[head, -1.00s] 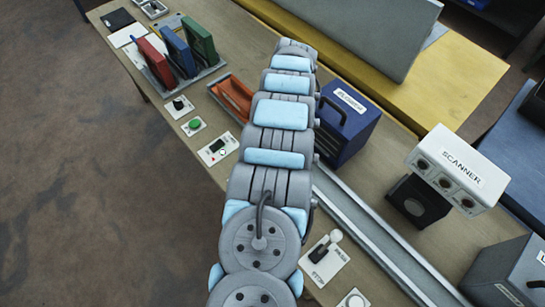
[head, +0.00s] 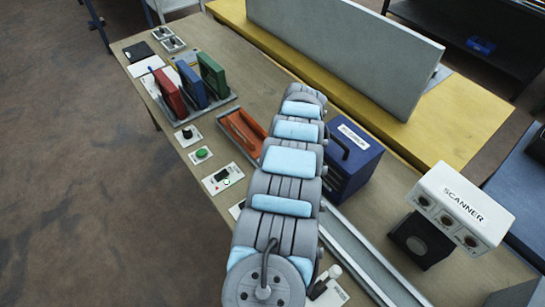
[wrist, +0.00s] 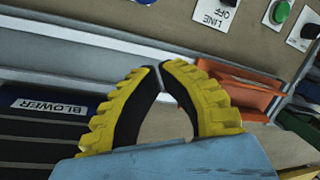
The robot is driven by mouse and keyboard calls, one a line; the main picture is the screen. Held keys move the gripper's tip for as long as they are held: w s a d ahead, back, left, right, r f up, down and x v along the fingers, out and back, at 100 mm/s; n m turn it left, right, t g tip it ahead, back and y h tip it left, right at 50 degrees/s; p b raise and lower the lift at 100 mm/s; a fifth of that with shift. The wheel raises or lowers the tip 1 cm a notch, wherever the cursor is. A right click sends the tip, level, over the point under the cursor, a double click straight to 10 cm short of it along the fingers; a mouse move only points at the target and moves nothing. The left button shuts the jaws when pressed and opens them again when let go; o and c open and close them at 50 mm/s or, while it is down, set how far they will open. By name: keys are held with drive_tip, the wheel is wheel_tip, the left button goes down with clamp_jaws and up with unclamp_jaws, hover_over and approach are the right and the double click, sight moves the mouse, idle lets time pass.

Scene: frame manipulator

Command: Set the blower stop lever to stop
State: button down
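A small lever with a white knob (head: 333,271) stands on a pale plate (head: 333,297) at the bottom of the head view, close beside my arm. The plate's label is too small to read, so I cannot confirm that this is the blower stop lever or tell its setting. The dark blue blower box (head: 354,165) stands right of my arm. Its BLOWER label (wrist: 48,107) shows at left in the wrist view. My gripper (wrist: 162,68) has yellow ribbed fingers with black pads, tips nearly together and nothing visible between them. The head view hides it behind my arm.
An orange tray (head: 241,134) lies left of the blower, and its edge shows in the wrist view (wrist: 240,85). Red, blue and green upright pieces (head: 212,75) stand farther back. Switch plates (head: 222,178) line the left edge. A scanner (head: 455,205) and a metal rail (head: 365,260) are right.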

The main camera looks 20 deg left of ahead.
drive_tip(key=b+x, duration=0.6)
drive_tip(key=x, duration=0.2)
drive_tip(key=shift+f, duration=0.35)
drive_tip(key=shift+s+d+r+p, duration=0.15)
drive_tip(key=shift+r+p, duration=0.35)
drive_tip(key=shift+p, duration=0.3)
drive_tip(key=shift+s+r+p, duration=0.15)
drive_tip(key=shift+p, duration=0.75)
drive_tip(key=p, duration=0.2)
drive_tip(key=s+p, duration=0.1)
drive_tip(key=p, duration=0.2)
drive_tip(key=shift+s+d+r, duration=0.1)
drive_tip(key=shift+s+r, duration=0.1)
drive_tip(key=shift+s, duration=0.1)
drive_tip(key=shift+s, duration=0.25)
drive_tip(key=shift+s+r+p, duration=0.15)
drive_tip(key=shift+s+p, duration=0.4)
drive_tip(key=shift+p, duration=0.65)
